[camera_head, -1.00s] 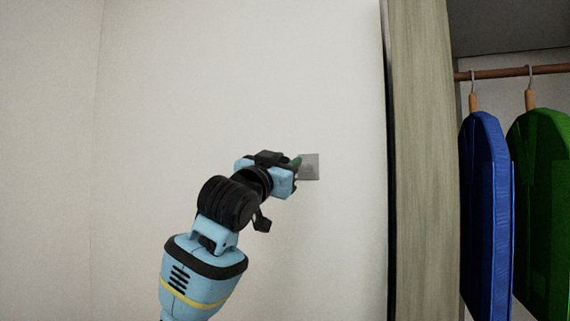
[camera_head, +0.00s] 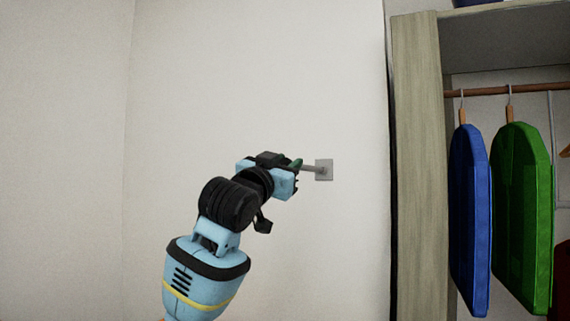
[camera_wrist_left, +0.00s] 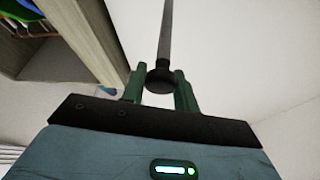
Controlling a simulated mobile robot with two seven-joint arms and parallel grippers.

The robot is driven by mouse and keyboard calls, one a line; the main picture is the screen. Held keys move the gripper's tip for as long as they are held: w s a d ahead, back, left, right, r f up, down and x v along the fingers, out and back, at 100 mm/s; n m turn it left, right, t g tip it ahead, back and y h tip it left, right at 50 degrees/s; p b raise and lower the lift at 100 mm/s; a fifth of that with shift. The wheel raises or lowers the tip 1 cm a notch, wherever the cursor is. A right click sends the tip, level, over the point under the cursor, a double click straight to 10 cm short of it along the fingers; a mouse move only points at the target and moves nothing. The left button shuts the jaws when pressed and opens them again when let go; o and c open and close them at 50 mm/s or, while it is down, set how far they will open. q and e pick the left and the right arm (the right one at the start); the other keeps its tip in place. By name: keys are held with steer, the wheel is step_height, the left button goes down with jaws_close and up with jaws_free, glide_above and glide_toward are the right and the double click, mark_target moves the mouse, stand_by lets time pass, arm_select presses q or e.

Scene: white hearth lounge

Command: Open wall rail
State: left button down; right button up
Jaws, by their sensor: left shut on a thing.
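The wall rail shows as a thin grey rod (camera_head: 311,168) standing out from a small square grey plate (camera_head: 324,170) on the white wall. In the left wrist view the rod (camera_wrist_left: 166,35) runs away from my fingers and ends in a dark round knob (camera_wrist_left: 160,77). My left gripper (camera_head: 298,164) is at the rod's outer end, apart from the plate. Its green fingers (camera_wrist_left: 159,88) are shut on the knob, one on each side. My right gripper is not in view.
An open wardrobe with a pale wooden side panel (camera_head: 418,160) stands right of the plate. A blue garment (camera_head: 470,215) and a green garment (camera_head: 522,215) hang from its wooden rod (camera_head: 525,89). The wall left of my arm is bare.

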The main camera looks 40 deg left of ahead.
arm_select(q)
steer(key=shift+s+d, duration=0.15)
steer(key=shift+s, duration=0.15)
steer(key=c, duration=1.1)
jaws_free()
steer(key=shift+w, duration=0.15)
steer(key=shift+o, duration=0.2)
steer(key=v, duration=0.8)
